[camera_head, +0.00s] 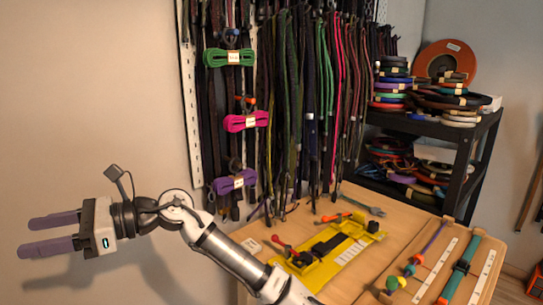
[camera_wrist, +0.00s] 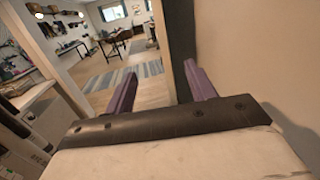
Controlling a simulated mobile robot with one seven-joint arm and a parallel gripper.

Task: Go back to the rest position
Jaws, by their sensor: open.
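My gripper (camera_head: 52,234) is at the lower left of the head view, held out to the left in front of the bare wall. Its two purple fingers are spread apart with nothing between them. The fingers also show in the wrist view (camera_wrist: 162,90), apart and empty, pointing toward an open room. My gripper is well to the left of the wooden table (camera_head: 352,281) and touches nothing that I can see.
A yellow fixture (camera_head: 337,259) and a wooden board with cords (camera_head: 436,264) lie on the table. Many cords hang on the wall rack (camera_head: 189,95). A black shelf (camera_head: 470,137) holds coiled cords. A dark post (camera_wrist: 178,50) stands beyond my fingers.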

